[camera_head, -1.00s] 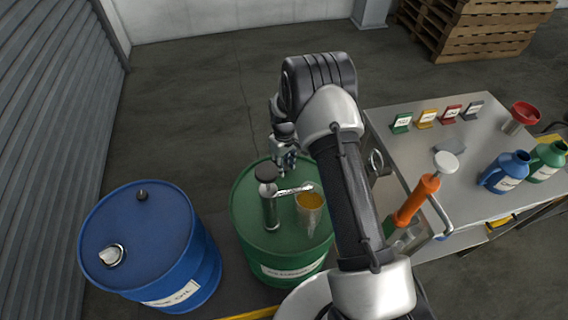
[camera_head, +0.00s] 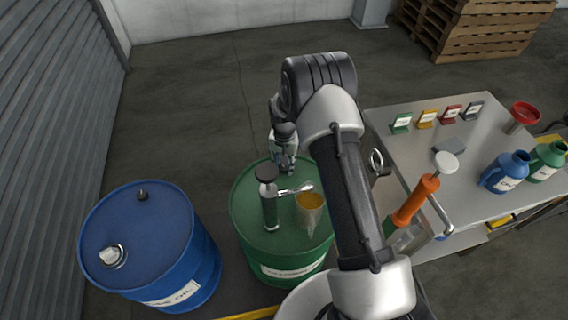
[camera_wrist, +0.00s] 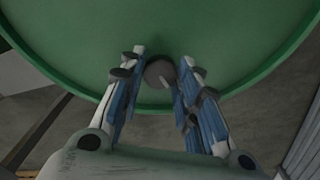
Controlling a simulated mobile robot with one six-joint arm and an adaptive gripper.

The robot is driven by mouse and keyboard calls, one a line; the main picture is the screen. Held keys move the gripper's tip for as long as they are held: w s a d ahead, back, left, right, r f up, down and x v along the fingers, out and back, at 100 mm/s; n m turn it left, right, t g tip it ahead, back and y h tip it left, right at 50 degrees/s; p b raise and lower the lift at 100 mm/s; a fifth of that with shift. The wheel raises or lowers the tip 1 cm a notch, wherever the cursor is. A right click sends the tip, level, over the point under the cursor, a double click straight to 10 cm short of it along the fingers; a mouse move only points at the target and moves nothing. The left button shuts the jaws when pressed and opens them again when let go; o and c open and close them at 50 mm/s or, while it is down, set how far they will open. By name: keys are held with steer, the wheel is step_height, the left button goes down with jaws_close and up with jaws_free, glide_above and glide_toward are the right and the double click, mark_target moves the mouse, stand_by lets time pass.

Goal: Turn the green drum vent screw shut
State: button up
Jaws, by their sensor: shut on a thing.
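The green drum (camera_head: 249,232) stands upright in the middle of the head view, and its green top (camera_wrist: 200,30) fills the upper part of the wrist view. The vent screw (camera_wrist: 159,71) is a round dark knob near the drum's rim, with a small light mark on it. In the head view my gripper (camera_head: 286,168) is over the far edge of the drum top, and the screw is hidden there.
A blue drum (camera_head: 150,235) is at the left. A steel table (camera_head: 400,155) with jugs is at the right.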

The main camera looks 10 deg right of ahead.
mark_target(284, 166)
steer(key=shift+m, duration=2)
steer(key=o, duration=1.1)
steer(key=shift+c, duration=0.2)
step_height(284, 166, up, 12)
